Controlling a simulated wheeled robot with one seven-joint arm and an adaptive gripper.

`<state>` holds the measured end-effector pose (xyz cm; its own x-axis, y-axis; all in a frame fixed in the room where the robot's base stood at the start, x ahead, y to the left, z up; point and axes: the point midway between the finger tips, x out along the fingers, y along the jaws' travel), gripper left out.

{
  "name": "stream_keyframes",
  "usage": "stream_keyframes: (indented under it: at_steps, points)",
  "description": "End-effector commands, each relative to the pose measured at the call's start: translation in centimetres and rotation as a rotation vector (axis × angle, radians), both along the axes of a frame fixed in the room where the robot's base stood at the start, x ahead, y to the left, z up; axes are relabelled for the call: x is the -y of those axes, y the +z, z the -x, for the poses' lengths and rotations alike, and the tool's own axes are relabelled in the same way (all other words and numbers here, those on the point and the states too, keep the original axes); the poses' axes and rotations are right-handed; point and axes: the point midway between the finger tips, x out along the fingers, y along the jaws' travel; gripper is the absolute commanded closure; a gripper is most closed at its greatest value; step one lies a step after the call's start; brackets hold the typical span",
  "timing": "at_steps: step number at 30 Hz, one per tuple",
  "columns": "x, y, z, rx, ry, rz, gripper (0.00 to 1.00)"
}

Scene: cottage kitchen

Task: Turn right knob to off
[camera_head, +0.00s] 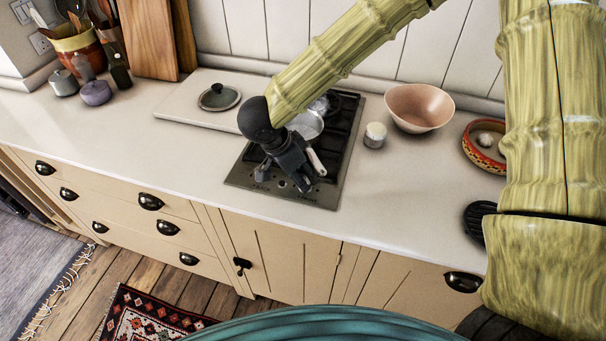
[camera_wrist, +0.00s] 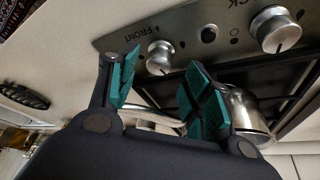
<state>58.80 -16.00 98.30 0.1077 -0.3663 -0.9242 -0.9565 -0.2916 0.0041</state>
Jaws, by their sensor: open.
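In the wrist view, a silver knob (camera_wrist: 160,57) by the upside-down word FRONT shows between my gripper's teal fingertips (camera_wrist: 163,64), apparently just beyond them. A second silver knob (camera_wrist: 276,29) is farther right, by lettering cut off at the frame edge. The picture seems turned over, so the knob by FRONT appears to be the right one. In the head view, my gripper (camera_head: 284,181) points down over the front panel of the black gas hob (camera_head: 343,130). It is open and empty; I cannot tell whether it touches the knob. My gripper largely hides the knobs there.
A steel pan (camera_head: 309,124) with a light handle stands on the hob, close behind my gripper; it also shows in the wrist view (camera_wrist: 247,113). A white jar (camera_head: 375,135) and a pink bowl (camera_head: 419,107) stand to the right.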

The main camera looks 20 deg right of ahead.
Motion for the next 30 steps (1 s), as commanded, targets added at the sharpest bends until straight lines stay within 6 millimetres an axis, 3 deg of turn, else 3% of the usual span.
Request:
stream_keyframes:
  at_steps: [9,18,26,30]
  points:
    - [0.9,-2.2,-0.2,0.001,-0.001,0.000,0.51]
    - [1.0,-2.5,-0.4,0.000,0.000,0.000,0.51]
    - [0.9,-2.4,-0.4,-0.001,0.000,0.000,0.96]
    - [0.9,-2.4,-0.4,-0.001,-0.001,-0.001,0.96]
